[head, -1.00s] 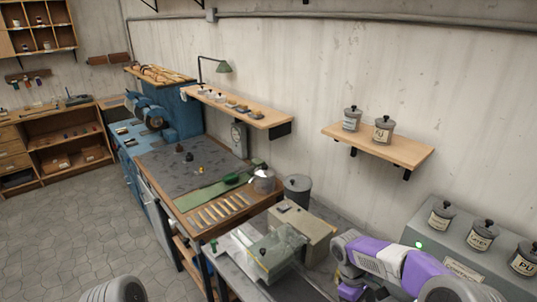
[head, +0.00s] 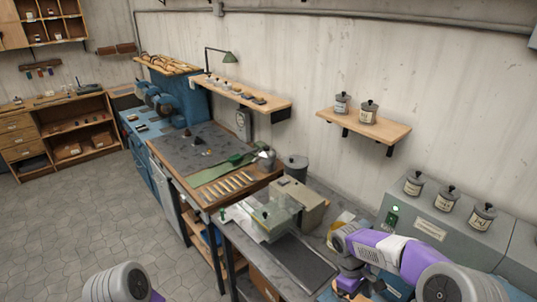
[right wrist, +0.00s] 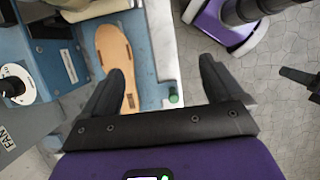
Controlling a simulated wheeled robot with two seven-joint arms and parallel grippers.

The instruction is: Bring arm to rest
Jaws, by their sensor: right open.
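My right arm (head: 390,254), purple and white, reaches in from the lower right of the head view over the near bench; its gripper is not clear there. In the right wrist view my right gripper (right wrist: 160,86) has its two black fingers wide apart with nothing between them. A tan sandal sole (right wrist: 116,52) lies on a blue surface (right wrist: 152,88) beyond the left finger. My left arm (head: 117,284) shows only as a grey link at the bottom of the head view; its gripper cannot be made out.
A grey machine (head: 428,225) with several lidded jars stands behind my right arm. A clear-covered device (head: 268,217) and a beige box (head: 297,204) stand on the near bench (head: 246,240). A workbench (head: 232,184) with tools lies beyond. Floor (head: 75,225) at left is clear.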

